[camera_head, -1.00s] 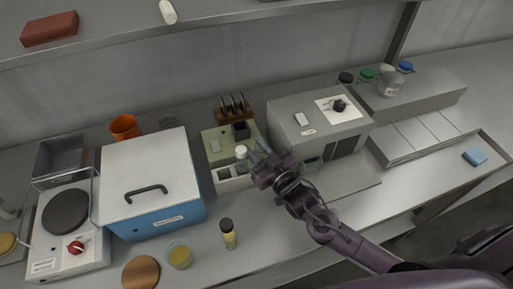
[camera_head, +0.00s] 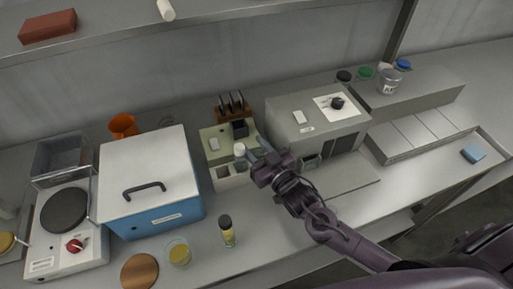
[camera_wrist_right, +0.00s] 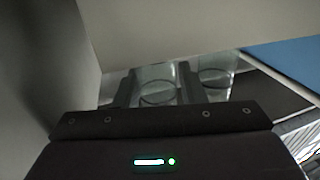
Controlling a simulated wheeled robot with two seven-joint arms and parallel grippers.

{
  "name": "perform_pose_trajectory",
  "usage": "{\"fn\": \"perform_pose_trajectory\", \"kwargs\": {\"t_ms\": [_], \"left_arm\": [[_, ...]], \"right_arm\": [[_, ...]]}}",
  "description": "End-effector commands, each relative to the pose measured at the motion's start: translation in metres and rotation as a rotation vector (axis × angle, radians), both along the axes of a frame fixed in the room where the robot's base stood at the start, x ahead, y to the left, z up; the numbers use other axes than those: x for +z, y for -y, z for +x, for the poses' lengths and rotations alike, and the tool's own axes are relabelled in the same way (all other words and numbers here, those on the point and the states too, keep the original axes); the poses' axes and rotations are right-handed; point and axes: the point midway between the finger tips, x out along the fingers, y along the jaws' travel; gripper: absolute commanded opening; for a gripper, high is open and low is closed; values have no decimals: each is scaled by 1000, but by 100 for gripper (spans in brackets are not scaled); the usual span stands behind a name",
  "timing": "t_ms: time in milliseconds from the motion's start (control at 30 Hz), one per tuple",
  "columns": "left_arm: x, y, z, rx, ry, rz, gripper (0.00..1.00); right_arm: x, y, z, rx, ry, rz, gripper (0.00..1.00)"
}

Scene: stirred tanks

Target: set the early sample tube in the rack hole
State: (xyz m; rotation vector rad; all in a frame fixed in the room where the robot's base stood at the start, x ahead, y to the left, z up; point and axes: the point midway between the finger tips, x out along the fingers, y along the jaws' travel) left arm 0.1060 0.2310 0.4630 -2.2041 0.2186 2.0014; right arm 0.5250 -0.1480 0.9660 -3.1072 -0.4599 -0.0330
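My right gripper (camera_head: 256,153) reaches in from the right, beside a pale green unit (camera_head: 222,133); its two fingers are apart. A white-capped piece (camera_head: 239,150) stands on this unit just left of the fingertips; I cannot tell if they touch it. In the wrist view, my right gripper's dark fingers (camera_wrist_right: 158,92) show with a clear round vessel (camera_wrist_right: 157,78) between or just beyond them. A second clear vessel (camera_wrist_right: 215,80) is beside it. A dark-capped vial (camera_head: 228,232) with yellow contents stands on the bench. No label marks the early tube. My left gripper is out of view.
A blue box with a white lid (camera_head: 148,170) stands left of the unit. A grey instrument (camera_head: 300,120) is close behind my right gripper. A brown rack (camera_head: 233,112) with dark pieces is behind the unit. A beaker of yellow liquid (camera_head: 178,254) is at the front.

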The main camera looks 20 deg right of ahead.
Motion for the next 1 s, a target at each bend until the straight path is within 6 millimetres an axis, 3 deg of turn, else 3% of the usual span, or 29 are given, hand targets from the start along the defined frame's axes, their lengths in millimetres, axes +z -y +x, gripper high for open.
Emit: {"fn": "perform_pose_trajectory", "kwargs": {"t_ms": [33, 200, 267, 700, 1000], "left_arm": [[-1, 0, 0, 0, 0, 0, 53], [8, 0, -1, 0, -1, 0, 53], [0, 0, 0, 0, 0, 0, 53], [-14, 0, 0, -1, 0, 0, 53], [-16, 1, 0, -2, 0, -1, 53]], "right_arm": [[-18, -3, -6, 9, -36, -4, 37], [-2, -3, -7, 10, -38, -6, 37], [-10, 1, -18, 9, -41, -6, 37], [-2, 28, -98, 4, -27, -4, 37], [2, 34, -117, 2, -19, -3, 37]]}}
